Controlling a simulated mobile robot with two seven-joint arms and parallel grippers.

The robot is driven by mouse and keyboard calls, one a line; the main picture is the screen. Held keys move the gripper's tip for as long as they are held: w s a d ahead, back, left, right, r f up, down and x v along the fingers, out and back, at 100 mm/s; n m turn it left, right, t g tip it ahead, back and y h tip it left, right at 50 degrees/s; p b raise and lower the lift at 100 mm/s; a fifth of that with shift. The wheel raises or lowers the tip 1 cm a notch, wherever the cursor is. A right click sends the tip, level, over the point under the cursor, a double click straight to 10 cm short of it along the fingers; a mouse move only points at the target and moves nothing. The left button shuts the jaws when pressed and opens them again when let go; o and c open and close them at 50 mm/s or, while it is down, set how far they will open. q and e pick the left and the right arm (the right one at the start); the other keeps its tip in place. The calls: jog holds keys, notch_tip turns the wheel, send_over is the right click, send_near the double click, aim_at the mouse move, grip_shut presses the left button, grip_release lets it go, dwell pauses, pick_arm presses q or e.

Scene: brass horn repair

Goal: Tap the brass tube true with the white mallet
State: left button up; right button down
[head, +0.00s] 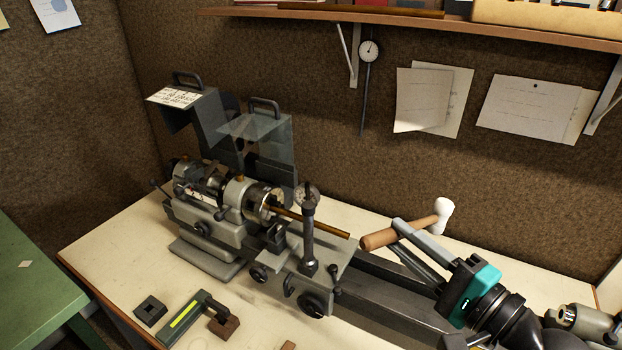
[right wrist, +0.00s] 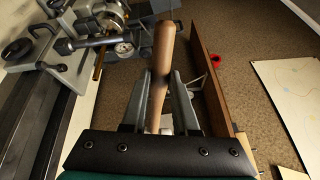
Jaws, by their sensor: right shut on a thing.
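The brass tube (head: 325,226) sticks out to the right from the lathe chuck (head: 262,199), roughly level. It also shows in the right wrist view (right wrist: 99,62). The mallet has a white head (head: 444,207) and a wooden handle (head: 385,236). My right gripper (head: 402,228) is shut on that handle (right wrist: 161,55), with the handle's free end pointing left toward the tube and the white head to the right. The mallet is apart from the tube, to its right. My left gripper is not in view.
A dial gauge (head: 307,195) on a post stands in front of the tube. Clear guards (head: 255,127) are raised behind the chuck. The lathe bed (head: 385,293) runs below my right arm. A shelf (head: 420,18) spans the back wall. Small tools, including a green-labelled bar (head: 184,314), lie at front left.

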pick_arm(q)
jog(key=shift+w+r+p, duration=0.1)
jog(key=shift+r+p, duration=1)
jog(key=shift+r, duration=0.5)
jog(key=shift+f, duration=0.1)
